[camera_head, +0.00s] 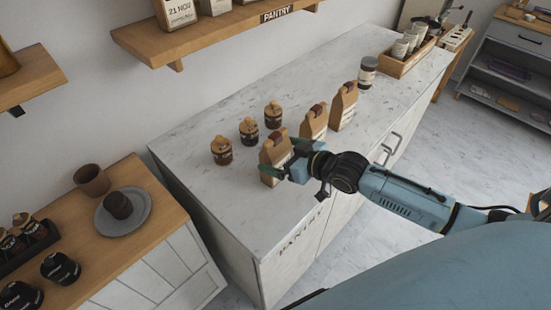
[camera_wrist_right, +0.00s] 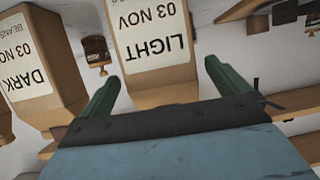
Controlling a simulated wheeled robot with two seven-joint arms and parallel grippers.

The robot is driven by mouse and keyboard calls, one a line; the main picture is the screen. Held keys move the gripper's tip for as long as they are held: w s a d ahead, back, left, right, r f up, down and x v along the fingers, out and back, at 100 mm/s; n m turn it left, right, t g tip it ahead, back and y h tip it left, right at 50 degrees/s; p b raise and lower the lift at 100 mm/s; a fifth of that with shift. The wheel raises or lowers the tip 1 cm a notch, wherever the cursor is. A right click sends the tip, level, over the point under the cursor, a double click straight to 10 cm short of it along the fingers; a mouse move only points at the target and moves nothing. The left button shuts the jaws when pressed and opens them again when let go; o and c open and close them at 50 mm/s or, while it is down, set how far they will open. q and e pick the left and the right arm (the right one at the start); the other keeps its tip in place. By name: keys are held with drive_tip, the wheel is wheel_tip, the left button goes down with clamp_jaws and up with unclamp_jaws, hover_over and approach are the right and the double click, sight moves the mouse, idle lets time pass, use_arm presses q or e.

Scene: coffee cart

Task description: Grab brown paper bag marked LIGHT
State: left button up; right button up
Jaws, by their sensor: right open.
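The brown paper bag marked LIGHT (camera_wrist_right: 152,45) fills the top middle of the right wrist view, where its label reads upside down. In the head view it is the nearest of three bags (camera_head: 272,151), upright on the marble counter. My right gripper (camera_head: 289,158) is open at this bag, with its green fingers toward the bag's two sides. In the wrist view the fingertips (camera_wrist_right: 160,72) are spread to the left and right of the bag's lower picture edge. I cannot tell whether they touch it. My left gripper is not in view.
A bag marked DARK (camera_wrist_right: 40,65) stands beside the LIGHT bag. Another bag (camera_head: 343,106) is farther along the marble counter (camera_head: 210,115). Several small jars (camera_head: 248,131) stand behind the bags. A wooden pantry shelf (camera_head: 215,38) hangs above.

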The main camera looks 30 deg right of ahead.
drive_tip(key=shift+x, duration=1.45)
drive_tip(key=shift+s, duration=0.1)
drive_tip(key=shift+c, duration=0.3)
drive_tip(key=c, duration=1.1)
